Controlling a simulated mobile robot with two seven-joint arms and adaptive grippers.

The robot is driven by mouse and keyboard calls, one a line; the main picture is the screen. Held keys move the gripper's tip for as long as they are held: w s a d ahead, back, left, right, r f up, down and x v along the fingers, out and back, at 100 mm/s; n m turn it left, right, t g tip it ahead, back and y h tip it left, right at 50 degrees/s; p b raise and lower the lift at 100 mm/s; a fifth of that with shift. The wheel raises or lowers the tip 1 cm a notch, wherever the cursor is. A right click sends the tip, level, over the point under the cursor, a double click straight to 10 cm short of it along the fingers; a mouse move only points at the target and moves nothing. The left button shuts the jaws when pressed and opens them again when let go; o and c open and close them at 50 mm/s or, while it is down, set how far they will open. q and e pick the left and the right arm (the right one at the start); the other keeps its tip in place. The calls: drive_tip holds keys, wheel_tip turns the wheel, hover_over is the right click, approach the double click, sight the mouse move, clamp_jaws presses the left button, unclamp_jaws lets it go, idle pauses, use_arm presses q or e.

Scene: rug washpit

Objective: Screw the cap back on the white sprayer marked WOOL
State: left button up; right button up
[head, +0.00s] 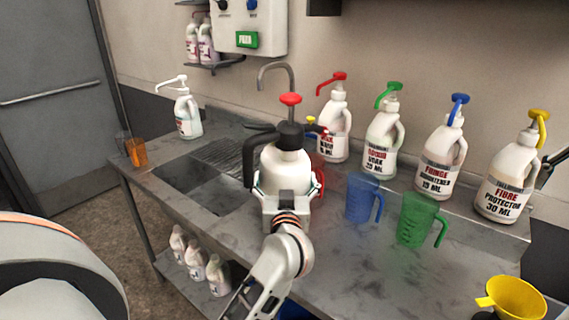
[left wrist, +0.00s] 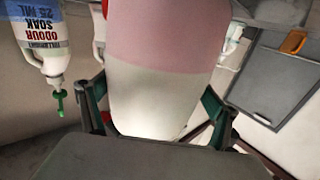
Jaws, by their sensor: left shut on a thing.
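A white sprayer (head: 284,166) stands upright over the counter in the middle of the head view. It has a black cap and pump head (head: 290,136), a red knob (head: 290,99) on top, a black handle at left and a nozzle at right. The cap sits on the bottle's neck; I cannot tell how tightly. No WOOL marking shows on the side facing me. My left gripper (head: 286,192) is shut around its lower body. In the left wrist view, the fingers of my left gripper (left wrist: 152,108) flank the white and pinkish body (left wrist: 160,85). My right gripper is not in view.
Pump bottles with red (head: 333,125), green (head: 382,138), blue (head: 440,155) and yellow (head: 508,180) tops line the wall. Blue (head: 362,198) and green (head: 415,220) jugs stand right of the sprayer. A yellow funnel (head: 512,298) is front right. A sink (head: 190,180) lies left.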

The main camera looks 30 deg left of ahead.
use_arm(q)
drive_tip(key=shift+f, duration=3.55)
drive_tip(key=o, duration=1.8)
drive_tip(key=shift+f, duration=0.3)
drive_tip(key=shift+o, duration=1.2)
drive_tip(key=shift+r, duration=0.1)
drive_tip(key=shift+f+b, duration=0.2)
drive_tip(key=shift+b, duration=0.55)
drive_tip(key=shift+f+b, duration=0.15)
drive_tip(key=shift+b, duration=0.4)
drive_tip(key=v, duration=1.2)
drive_tip(key=shift+p, duration=0.45)
